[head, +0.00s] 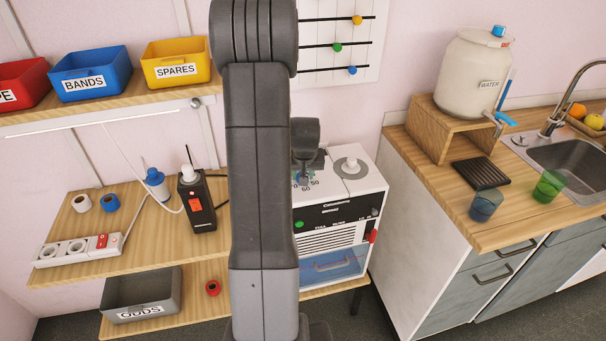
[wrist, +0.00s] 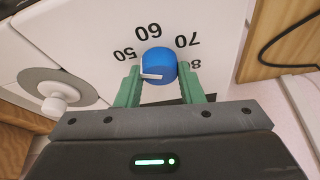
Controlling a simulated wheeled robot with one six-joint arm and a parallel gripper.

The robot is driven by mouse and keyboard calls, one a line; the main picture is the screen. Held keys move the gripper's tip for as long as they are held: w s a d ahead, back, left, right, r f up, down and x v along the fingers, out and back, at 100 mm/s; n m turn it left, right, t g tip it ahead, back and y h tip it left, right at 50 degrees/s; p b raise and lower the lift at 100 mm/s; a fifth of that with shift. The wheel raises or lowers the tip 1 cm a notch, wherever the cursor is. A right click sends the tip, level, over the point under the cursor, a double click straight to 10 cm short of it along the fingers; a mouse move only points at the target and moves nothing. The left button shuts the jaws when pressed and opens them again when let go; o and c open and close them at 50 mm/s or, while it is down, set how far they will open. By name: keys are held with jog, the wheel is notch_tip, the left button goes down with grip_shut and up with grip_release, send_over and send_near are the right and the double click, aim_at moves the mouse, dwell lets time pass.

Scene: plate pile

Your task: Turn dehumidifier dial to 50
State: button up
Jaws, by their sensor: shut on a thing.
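The dehumidifier (head: 376,185) is a white box with a black front strip, partly hidden behind my arm in the head view. Its blue dial (wrist: 159,62) sits on the top face among printed numbers 50, 60, 70 and a partly covered 80. The dial's white pointer points left in the wrist view, to the finger side of the 50 (wrist: 125,54), not straight at it. My gripper (wrist: 161,84) is shut on the dial, with a green finger at each side. The fingers hide part of the scale. In the head view my gripper (head: 305,172) is over the top face.
A white round knob (wrist: 58,103) on a grey disc stands beside the dial on the same top. A counter with a water tank (head: 470,75) stands right.

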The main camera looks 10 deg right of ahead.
jog(key=shift+m+b, duration=0.3)
jog(key=shift+m, duration=0.2)
jog(key=o, duration=1)
jog(key=shift+r, duration=0.15)
jog(key=v, duration=0.4)
jog(key=b+v, duration=0.1)
jog(key=v, duration=0.8)
jog(key=shift+s+a+r, duration=0.1)
jog(key=shift+a+r, duration=0.15)
jog(key=shift+a, duration=0.05)
jog(key=shift+f, duration=0.1)
jog(key=x, duration=0.9)
jog(key=p+x, duration=0.1)
jog(key=x, duration=0.3)
jog(key=shift+d+f, duration=0.3)
